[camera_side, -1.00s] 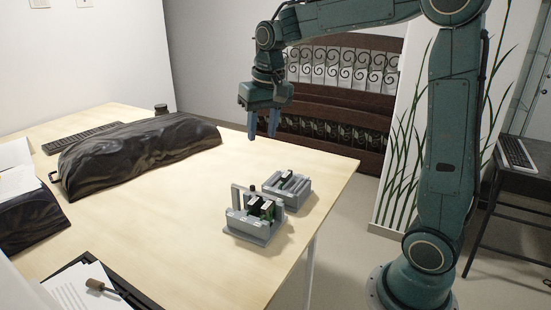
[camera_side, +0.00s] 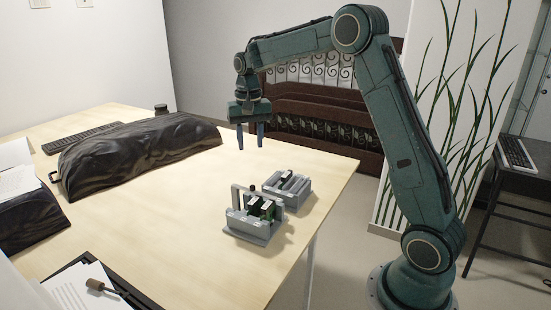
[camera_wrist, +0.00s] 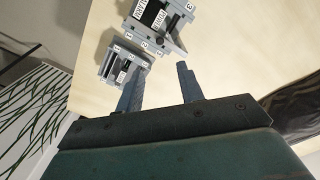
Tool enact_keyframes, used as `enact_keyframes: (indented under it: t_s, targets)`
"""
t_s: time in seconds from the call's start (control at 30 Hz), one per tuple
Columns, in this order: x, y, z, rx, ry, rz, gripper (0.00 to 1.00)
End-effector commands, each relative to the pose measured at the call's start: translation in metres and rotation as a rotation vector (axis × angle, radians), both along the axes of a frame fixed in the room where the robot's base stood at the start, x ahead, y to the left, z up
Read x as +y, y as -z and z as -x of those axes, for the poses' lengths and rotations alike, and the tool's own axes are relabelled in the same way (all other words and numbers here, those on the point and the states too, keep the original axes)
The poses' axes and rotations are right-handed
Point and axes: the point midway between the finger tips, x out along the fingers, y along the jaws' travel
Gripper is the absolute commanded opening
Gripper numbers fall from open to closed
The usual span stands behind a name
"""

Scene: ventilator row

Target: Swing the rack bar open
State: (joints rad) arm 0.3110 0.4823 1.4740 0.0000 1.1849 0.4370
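The grey rack (camera_side: 252,226) stands near the right edge of the wooden table in the side view. It holds dark and green modules, and its grey bar (camera_side: 237,197) shows as an upright post at the left side. The rack also shows at the top of the wrist view (camera_wrist: 166,40). My gripper (camera_side: 250,147) hangs above the table behind the racks, fingers pointing down. Its two blue fingers are apart with nothing between them, as the wrist view also shows (camera_wrist: 158,85). It touches neither rack. How the bar is joined to the rack is too small to tell.
A second, lower grey rack (camera_side: 290,186) with a dark module sits just behind the first. A large black covered bundle (camera_side: 135,150) lies at the left, with a keyboard (camera_side: 80,138) behind it. A clipboard with papers and a tool (camera_side: 95,285) lies in front. The middle table is clear.

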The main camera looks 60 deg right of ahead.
Motion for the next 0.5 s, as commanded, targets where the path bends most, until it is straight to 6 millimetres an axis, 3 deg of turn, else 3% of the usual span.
enact_keyframes:
  t_s: [0.27, 0.5]
  targets:
    - [0.000, 0.020, 0.001, 0.004, -0.001, -0.001, 0.38]
    - [0.001, 0.054, 0.001, 0.006, -0.002, -0.001, 0.38]
